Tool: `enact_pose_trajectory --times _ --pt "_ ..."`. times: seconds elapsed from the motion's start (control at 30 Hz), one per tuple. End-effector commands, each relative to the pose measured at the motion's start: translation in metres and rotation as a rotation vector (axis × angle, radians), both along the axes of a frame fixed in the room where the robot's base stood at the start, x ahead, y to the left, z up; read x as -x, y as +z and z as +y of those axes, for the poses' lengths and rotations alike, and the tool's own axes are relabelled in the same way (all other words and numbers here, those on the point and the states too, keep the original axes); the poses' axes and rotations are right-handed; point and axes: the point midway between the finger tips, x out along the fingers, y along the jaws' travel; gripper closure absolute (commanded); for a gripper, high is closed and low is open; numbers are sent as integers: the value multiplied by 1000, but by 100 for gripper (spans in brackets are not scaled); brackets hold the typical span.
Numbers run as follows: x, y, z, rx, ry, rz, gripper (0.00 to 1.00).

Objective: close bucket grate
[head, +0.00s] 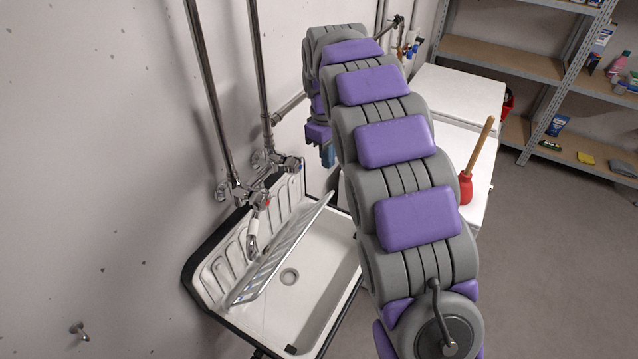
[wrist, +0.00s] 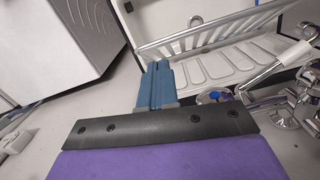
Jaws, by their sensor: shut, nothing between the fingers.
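The bucket grate (head: 283,252) is a metal barred frame over the white sink (head: 335,240). It is raised, standing tilted up from the basin near the back wall. In the wrist view, the grate (wrist: 215,32) runs across the top, and the sink's ribbed back (wrist: 215,62) shows behind its bars. My gripper (head: 328,155) is beyond the grate's far end in the head view, partly covered by my arm. In the wrist view, its blue fingers (wrist: 157,68) are together and empty, close to the grate's left end. I cannot tell whether they touch it.
Taps (head: 245,190) and vertical pipes (head: 212,90) are on the wall behind the sink. White machines (head: 460,90) stand beyond it, with a red plunger (head: 466,187) on the nearer one. Shelves (head: 520,58) stand at the back right. The floor at right is clear.

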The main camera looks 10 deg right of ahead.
Motion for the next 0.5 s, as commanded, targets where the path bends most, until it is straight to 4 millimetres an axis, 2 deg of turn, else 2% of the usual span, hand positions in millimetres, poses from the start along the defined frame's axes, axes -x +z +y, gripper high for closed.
enact_pose_trajectory --times 0.03,0.1,0.2,0.33,0.5 --pt "-14 -7 3 -5 33 1 100" --pt "-29 -13 7 -11 76 -5 100" --pt "-42 -18 10 -19 120 -11 100" --pt "-51 -23 11 -26 152 -15 100" --pt "-52 -34 14 -26 160 -12 100"
